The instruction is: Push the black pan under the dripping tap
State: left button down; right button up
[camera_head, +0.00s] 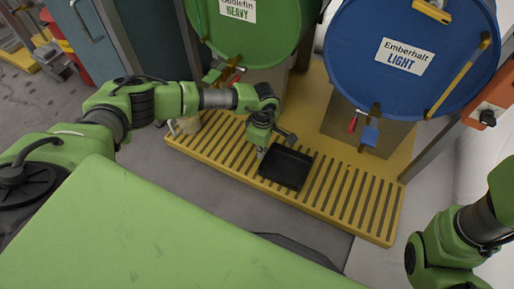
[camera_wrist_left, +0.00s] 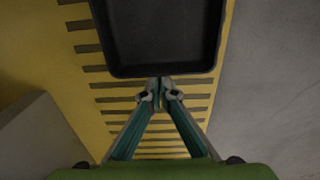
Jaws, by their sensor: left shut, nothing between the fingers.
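The black pan (camera_head: 286,169), a shallow square tray, lies flat on the yellow slatted grate, between the two drum taps in the picture. My left gripper (camera_head: 262,153) is shut and empty at the pan's left side. In the left wrist view the closed fingertips (camera_wrist_left: 160,92) are right at the edge of the pan (camera_wrist_left: 160,35); I cannot tell whether they touch it. The green drum's tap (camera_head: 228,72) has a red handle. The blue drum's tap (camera_head: 368,134) has a blue part and a red handle. I cannot make out a drip at either. My right gripper is out of view.
The yellow grate (camera_head: 340,196) has free slats right of the pan. The green drum (camera_head: 255,35) is labelled HEAVY and the blue drum (camera_head: 405,55) LIGHT. A light container (camera_head: 188,125) stands at the grate's left end. A grey post (camera_head: 425,150) stands at the right.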

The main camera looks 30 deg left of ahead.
aim_at(301, 174)
pick_arm(q)
jog(key=d, duration=1.4)
jog(key=shift+s+d+p, duration=0.1)
jog(key=shift+d+p, duration=0.15)
jog(key=shift+p, duration=0.05)
jog(key=shift+a, duration=0.1)
